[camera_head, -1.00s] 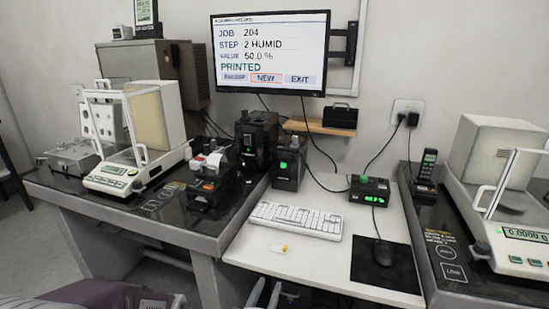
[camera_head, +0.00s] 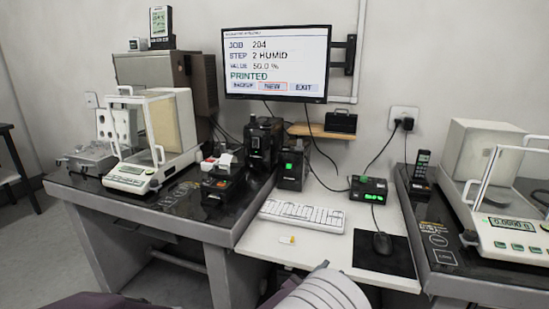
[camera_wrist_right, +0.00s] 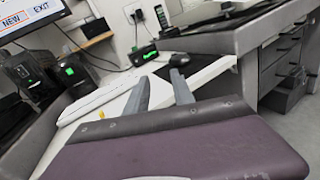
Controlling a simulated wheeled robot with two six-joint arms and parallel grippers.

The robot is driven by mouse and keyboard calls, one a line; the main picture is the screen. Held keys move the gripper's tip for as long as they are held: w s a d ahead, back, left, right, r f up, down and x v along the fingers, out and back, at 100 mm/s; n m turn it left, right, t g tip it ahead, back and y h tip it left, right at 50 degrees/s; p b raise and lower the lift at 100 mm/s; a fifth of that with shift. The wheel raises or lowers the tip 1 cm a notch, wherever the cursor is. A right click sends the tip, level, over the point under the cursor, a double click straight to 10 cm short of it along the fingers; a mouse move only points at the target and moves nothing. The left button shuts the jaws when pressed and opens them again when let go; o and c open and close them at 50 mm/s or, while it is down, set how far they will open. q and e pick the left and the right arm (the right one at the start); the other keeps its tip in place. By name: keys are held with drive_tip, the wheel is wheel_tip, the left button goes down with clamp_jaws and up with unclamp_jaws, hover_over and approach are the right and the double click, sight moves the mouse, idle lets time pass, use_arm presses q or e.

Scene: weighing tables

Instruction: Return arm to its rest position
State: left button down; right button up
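My right gripper shows in the right wrist view (camera_wrist_right: 159,85). Its two grey fingers stand apart with nothing between them, so it is open and empty. Beyond the fingertips lie the white desk edge and the dark mouse area. In the head view, a pale ribbed part and purple parts of my own body show along the bottom edge, in front of the desk. My left gripper is not in view.
The white desk (camera_head: 275,249) holds a keyboard (camera_head: 303,215), a mouse (camera_head: 382,243) on a black mat and a small yellow-white item (camera_head: 287,240). A glass-cased balance (camera_head: 152,140) stands left, another (camera_head: 501,190) right. The monitor (camera_head: 276,62) reads PRINTED.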

drive_tip(key=s+d+f+m+g+h, duration=0.1)
drive_tip(key=s+d+m+g, duration=0.35)
drive_tip(key=d, duration=0.35)
drive_tip(key=s+d+m+g+h, duration=0.1)
drive_tip(key=s+d+m+g, duration=0.35)
drive_tip(key=d, duration=0.35)
drive_tip(key=s+d+f+m+g+y, duration=0.2)
drive_tip(key=s+f+m+g+y, duration=0.35)
drive_tip(key=s, duration=0.55)
drive_tip(key=s+a+f+m+y, duration=0.3)
drive_tip(key=a+f+m+y, duration=0.2)
drive_tip(key=a+m, duration=0.15)
drive_tip(key=w+a+f+m+t+y, duration=0.25)
drive_tip(key=w+a+m+y, duration=0.2)
drive_tip(key=a, duration=0.25)
wheel_tip(320, 180, up, 27)
drive_tip(key=p, duration=2.6)
drive_tip(key=shift+w+a+h, duration=0.15)
drive_tip(key=shift+w+h, duration=0.1)
drive_tip(key=shift+h, duration=0.15)
